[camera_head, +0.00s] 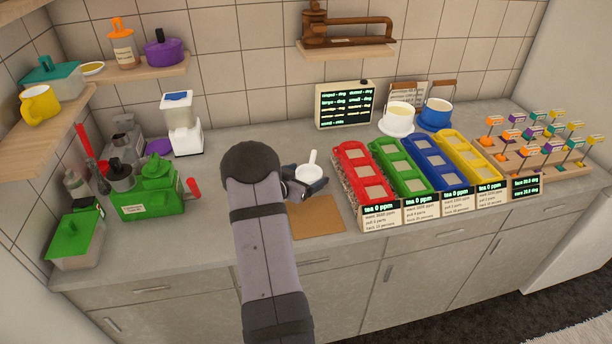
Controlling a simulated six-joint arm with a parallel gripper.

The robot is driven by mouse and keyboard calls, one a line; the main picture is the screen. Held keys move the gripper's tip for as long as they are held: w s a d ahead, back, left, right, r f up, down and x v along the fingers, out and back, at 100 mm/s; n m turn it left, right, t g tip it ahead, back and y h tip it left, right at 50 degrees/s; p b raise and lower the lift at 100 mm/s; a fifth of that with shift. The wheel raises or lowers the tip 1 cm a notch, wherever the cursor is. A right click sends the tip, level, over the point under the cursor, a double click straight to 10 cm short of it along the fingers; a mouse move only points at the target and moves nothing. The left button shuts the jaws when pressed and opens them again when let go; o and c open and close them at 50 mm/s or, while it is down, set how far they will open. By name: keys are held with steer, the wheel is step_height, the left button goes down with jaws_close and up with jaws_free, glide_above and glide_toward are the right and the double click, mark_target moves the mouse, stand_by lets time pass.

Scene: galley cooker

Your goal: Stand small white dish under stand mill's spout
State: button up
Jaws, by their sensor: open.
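A small white dish (308,174) with a short upright-looking handle is just right of the middle of the counter. My gripper (307,186) is open right at the dish, its dark fingers around or just beside it; I cannot tell whether they touch it. A white upright machine with a blue top (182,124), which looks like the stand mill, stands at the back left against the tiled wall. Its spout is too small to make out. My arm covers part of the counter between the machine and the dish.
A brown board (318,217) lies in front of the dish. Red (364,174), green, blue and yellow racks stand to the right. A green machine (148,190) and a purple disc (159,147) are at left. The counter behind my arm is clear.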

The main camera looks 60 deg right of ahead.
steer(key=shift+s+a+f+p, duration=0.1)
steer(key=shift+a+f+p, duration=0.05)
steer(key=shift+f+p, duration=0.2)
steer(key=shift+a, duration=0.35)
steer(key=v, duration=0.3)
steer(key=b+v, duration=0.1)
steer(key=v, duration=0.3)
steer(key=r+v, duration=0.1)
steer(key=v, duration=0.3)
steer(key=shift+w+b, duration=0.2)
steer(key=shift+b, duration=0.2)
steer(key=c, duration=1.1)
steer(key=shift+d, duration=0.1)
